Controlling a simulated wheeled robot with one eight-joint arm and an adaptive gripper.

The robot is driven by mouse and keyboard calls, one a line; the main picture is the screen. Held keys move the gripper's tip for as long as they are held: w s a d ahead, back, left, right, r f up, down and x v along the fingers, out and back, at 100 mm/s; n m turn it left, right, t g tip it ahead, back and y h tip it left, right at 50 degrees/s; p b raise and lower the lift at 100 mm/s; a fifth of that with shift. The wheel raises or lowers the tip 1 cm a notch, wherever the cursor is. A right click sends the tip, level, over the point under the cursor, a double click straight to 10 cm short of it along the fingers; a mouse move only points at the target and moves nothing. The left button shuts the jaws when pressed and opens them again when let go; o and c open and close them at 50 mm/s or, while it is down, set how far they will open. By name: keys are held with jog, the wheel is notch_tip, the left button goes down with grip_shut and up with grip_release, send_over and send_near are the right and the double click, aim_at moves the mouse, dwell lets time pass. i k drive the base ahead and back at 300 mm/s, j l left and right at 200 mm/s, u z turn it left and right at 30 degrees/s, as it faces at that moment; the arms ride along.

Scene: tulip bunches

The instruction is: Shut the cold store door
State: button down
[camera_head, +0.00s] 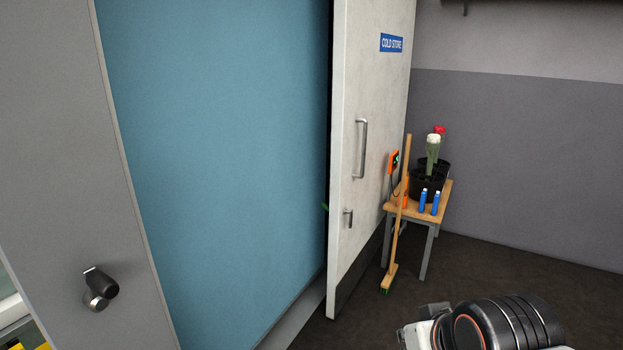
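The cold store door (367,115) is a pale grey-white panel with a blue "COLD STORE" sign (391,43). It stands open, swung outward to the right of the opening. The opening shows a plain blue surface (220,150). A dark latch fitting (98,289) is on the grey frame (60,170) at left. Part of my arm shows at the bottom right, apart from the door. My gripper's fingers are not visible.
A broom (398,220) stands upright just right of the door. Behind it a small wooden table (445,192) holds black pots (424,187) with flowers, blue bottles (423,202) and an orange device (394,161). Dark floor (480,270) is clear in front of the table.

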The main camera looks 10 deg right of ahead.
aim_at(373, 49)
jog(key=i+l, duration=0.45)
jog(key=i, duration=0.15)
jog(key=i+l+z, duration=0.1)
jog(key=i+l, duration=0.4)
jog(key=i+l+z, duration=0.1)
jog(key=i+l, duration=0.3)
jog(key=i, duration=0.3)
jog(key=i+l+u, duration=0.4)
jog(key=i+l, duration=0.15)
jog(key=i+l+u, duration=0.35)
jog(key=i+l, duration=0.25)
jog(key=l, duration=0.15)
